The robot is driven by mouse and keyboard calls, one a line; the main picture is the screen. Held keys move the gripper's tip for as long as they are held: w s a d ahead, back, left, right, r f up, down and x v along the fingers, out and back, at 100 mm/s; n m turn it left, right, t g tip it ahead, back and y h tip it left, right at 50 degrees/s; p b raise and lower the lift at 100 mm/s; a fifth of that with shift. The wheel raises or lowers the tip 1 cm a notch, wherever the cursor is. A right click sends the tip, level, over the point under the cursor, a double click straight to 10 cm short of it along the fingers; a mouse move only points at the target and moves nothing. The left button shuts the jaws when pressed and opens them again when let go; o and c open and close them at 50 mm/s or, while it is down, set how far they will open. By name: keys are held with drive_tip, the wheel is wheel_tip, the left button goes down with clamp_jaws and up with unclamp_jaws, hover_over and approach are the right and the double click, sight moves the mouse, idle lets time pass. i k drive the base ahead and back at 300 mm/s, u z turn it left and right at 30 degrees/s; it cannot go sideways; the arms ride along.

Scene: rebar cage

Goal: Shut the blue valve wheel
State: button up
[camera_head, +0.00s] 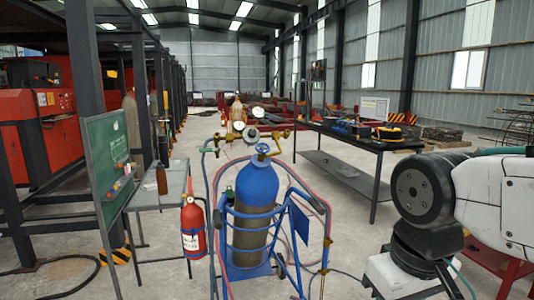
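The blue valve wheel (263,148) is a small handwheel on top of a blue gas cylinder (257,185). It sits just below a brass regulator with round gauges (251,133). The cylinder stands upright in a blue wheeled cart (283,240) in the middle of the view. Whether the valve is open or shut cannot be told from here. Part of my white and black arm shows at the right edge, well apart from the cylinder. My gripper is not in view.
Red and green hoses loop around the cart. A green board (107,155) and grey table stand left. A dark workbench (345,138) with tools stands behind right.

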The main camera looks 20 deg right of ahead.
sight(263, 148)
drive_tip(key=z, duration=0.2)
drive_tip(key=i, duration=1.1)
drive_tip(key=u, duration=0.2)
